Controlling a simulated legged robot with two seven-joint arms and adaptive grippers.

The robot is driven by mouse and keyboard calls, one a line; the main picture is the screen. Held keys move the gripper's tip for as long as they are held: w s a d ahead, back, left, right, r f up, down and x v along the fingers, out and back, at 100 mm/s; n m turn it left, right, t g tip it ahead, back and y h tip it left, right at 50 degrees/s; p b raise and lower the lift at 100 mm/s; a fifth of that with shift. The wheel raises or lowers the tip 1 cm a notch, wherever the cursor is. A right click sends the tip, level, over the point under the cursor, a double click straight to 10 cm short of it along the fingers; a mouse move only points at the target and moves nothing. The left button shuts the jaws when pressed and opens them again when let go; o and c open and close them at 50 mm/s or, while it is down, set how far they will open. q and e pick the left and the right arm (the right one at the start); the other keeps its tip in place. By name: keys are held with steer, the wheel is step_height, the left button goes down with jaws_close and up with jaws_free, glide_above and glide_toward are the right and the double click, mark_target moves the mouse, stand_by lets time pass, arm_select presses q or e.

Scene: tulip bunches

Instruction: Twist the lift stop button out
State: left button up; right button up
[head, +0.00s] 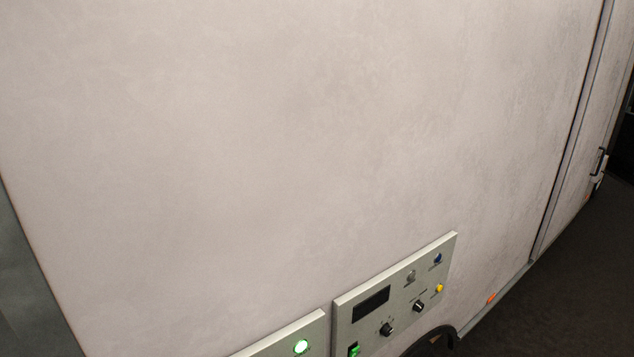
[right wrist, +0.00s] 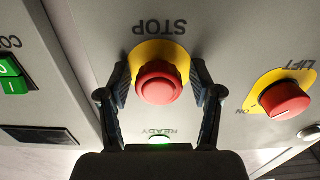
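A round red stop button (right wrist: 159,84) sits on a yellow plate (right wrist: 160,53) under the label STOP, upside down in the right wrist view. My right gripper (right wrist: 157,78) is open, with one finger on each side of the red button. Small gaps show between fingers and button; I cannot tell how near the tips are to the panel. A red rotary knob (right wrist: 286,100) on yellow, labelled LIFT, is to the right. The lift panel (head: 318,335) is cut off at the bottom of the head view, and its red button is out of that view. My left gripper is not in view.
A lit green READY light (right wrist: 161,139) shows below the stop button, and also in the head view (head: 301,347). A green rocker switch (right wrist: 12,78) is on a neighbouring panel. A control panel (head: 395,291) with knobs stands beside it. The pale wall (head: 300,150) is clear.

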steer(key=p+v, duration=0.3)
steer(key=v, duration=0.5)
stand_by(0.4)
steer(key=shift+r, duration=0.1)
